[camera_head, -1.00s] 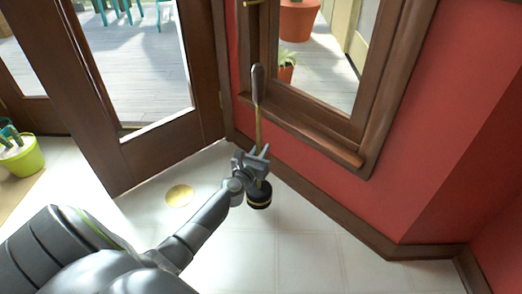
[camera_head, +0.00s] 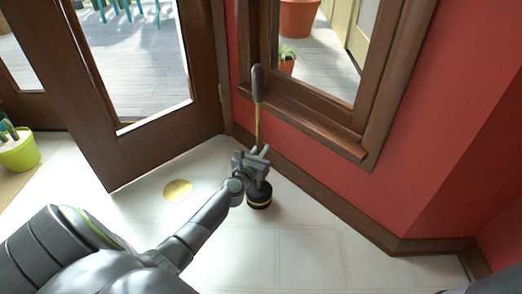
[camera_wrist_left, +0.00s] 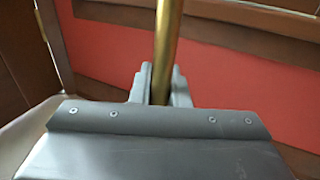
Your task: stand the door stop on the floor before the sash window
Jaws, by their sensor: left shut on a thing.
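The door stop is a brass rod with a long grey-brown handle (camera_head: 257,84) on top and a round black base (camera_head: 259,196) with a pale band. It is upright in front of the red wall under the sash window (camera_head: 316,60). My left gripper (camera_head: 256,164) is shut on the rod, low down just above the base. In the left wrist view the brass rod (camera_wrist_left: 167,50) passes between the fingers. I cannot tell whether the base touches the floor (camera_head: 290,245). My right gripper does not show.
A brown glazed door (camera_head: 150,155) stands to the left. A round yellow disc (camera_head: 177,190) lies on the floor near it. Pale floor is clear to the right, along the brown skirting board (camera_head: 350,222).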

